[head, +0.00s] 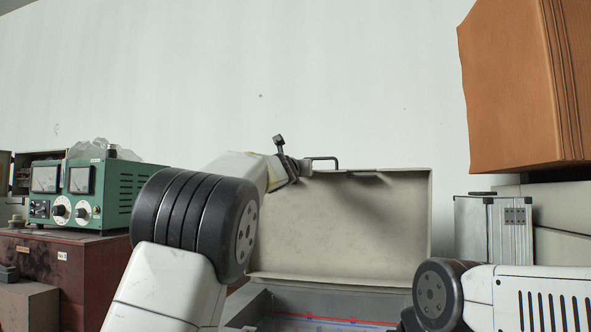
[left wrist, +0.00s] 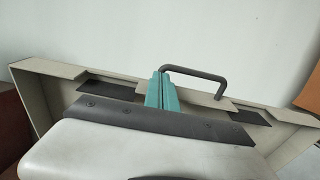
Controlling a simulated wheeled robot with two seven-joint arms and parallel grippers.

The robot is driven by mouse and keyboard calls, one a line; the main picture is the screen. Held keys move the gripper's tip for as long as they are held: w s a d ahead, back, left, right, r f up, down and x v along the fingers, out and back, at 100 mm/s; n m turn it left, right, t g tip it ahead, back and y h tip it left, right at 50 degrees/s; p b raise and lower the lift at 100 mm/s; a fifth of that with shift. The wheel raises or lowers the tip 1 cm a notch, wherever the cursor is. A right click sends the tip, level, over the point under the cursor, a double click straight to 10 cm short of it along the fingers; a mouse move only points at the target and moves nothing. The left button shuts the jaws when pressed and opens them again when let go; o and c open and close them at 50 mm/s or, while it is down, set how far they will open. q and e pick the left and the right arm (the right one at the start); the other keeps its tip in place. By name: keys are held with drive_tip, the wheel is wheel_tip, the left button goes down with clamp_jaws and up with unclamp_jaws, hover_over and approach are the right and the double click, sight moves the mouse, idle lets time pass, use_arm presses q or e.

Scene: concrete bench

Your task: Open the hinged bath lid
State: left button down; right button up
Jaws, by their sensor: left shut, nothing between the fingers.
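The bath lid (head: 350,225) is a pale grey panel standing raised, close to upright, at the back of the bath. Its dark handle (head: 325,159) is at the top edge and also shows in the left wrist view (left wrist: 195,69). The grey bath (head: 262,308) is open below it, with a red line and some blue inside; its front is cut off by the picture edge. My left gripper (left wrist: 162,88) has teal fingers, shut and empty, at the lid's upper edge beside the handle. I cannot tell whether they touch the lid. My right gripper is out of view.
A green meter unit (head: 95,192) stands on a dark red box (head: 85,262) at the left. An orange-brown box (head: 510,85) sits high at the right, above a silver case (head: 480,228). A plain wall (head: 330,80) is behind the lid.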

use_arm(q)
drive_tip(key=shift+s, duration=0.1)
drive_tip(key=v, duration=0.7)
drive_tip(key=shift+s, duration=0.3)
idle(0.3)
